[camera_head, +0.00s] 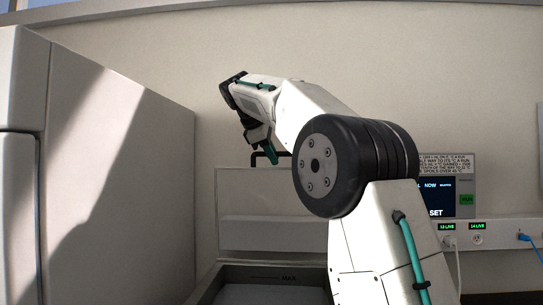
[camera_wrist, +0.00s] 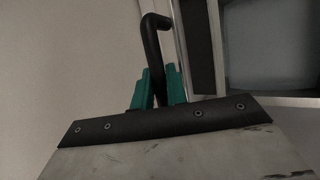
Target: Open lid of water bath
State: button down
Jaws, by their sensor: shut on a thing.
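The water bath (camera_head: 232,272) is low in the middle of the head view, with its dark rim and part of its basin showing. Its pale lid (camera_head: 250,207) stands roughly upright at the back of the bath. The lid's black bar handle (camera_head: 256,156) is at its top edge. My gripper (camera_head: 270,150) is at that handle. In the wrist view, the green fingers of my gripper (camera_wrist: 161,85) are shut on the black handle (camera_wrist: 154,35). My arm hides the right part of the lid and bath.
A large white cabinet (camera_head: 120,160) fills the left side. A control display (camera_head: 434,198) and a rail with live sockets (camera_head: 478,238) and plugged cables are on the right. The pale wall (camera_head: 430,80) is close behind. The space above the basin is clear at left.

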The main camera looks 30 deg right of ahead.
jog(key=shift+w+a, duration=0.1)
jog(key=c, duration=1.4)
grip_release()
jog(key=v, duration=0.7)
jog(key=shift+r, duration=0.35)
jog(key=shift+s+a, duration=0.1)
jog(key=shift+s, duration=0.15)
